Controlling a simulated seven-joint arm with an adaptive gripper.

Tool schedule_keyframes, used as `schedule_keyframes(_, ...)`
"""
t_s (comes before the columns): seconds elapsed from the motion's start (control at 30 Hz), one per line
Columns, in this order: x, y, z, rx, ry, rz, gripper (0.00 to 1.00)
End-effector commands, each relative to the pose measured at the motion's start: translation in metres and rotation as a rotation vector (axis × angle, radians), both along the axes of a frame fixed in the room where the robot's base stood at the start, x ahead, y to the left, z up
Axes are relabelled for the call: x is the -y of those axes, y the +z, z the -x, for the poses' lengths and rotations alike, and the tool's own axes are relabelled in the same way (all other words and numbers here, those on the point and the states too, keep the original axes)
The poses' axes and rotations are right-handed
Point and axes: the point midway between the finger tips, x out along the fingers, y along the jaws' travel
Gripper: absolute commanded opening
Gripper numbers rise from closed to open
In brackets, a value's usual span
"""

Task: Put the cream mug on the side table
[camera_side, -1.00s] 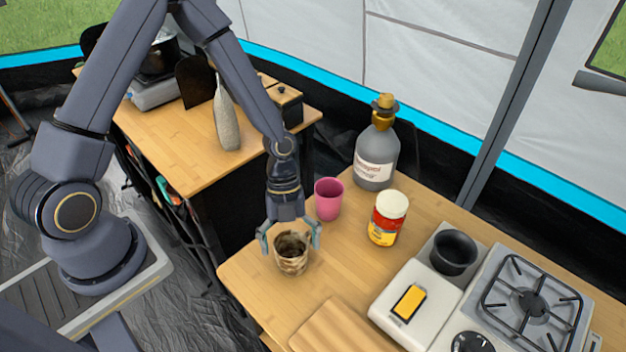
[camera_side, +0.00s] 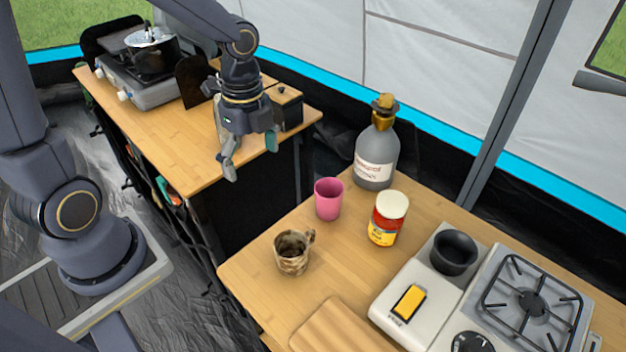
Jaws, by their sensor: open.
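The cream mug (camera_side: 290,262), with brown mottling and a dark inside, stands upright on the near wooden table (camera_side: 250,275), close to its left edge. Its handle points to the upper right. My gripper (camera_side: 250,155) is open and empty, pointing down. It is up and to the left of the mug, well apart from it, in front of the far wooden table's (camera_side: 155,140) right end. The pictures do not settle which table is the side table.
A pink cup (camera_side: 328,200), a red-yellow jar (camera_side: 387,220) and a grey bottle (camera_side: 375,160) stand behind the mug. A stove (camera_side: 528,305) and black pot (camera_side: 453,252) are at right. A cutting board (camera_side: 335,328) lies in front. My gripper hides the grey vase.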

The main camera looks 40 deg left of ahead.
Motion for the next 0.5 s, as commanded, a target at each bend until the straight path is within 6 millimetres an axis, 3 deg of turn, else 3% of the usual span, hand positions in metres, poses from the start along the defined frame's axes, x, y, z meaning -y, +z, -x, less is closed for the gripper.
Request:
schedule_keyframes(0.03, -0.007, 0.022, 0.006, 0.075, 0.159, -0.045, 0.96)
schedule_keyframes(0.2, -0.024, 0.082, 0.038, 0.310, 0.771, -0.003, 0.96)
schedule_keyframes(0.33, -0.029, 0.109, 0.062, 0.411, 1.131, 0.151, 0.96)
schedule_keyframes(0.5, -0.031, 0.123, 0.079, 0.436, 1.383, 0.310, 0.96)
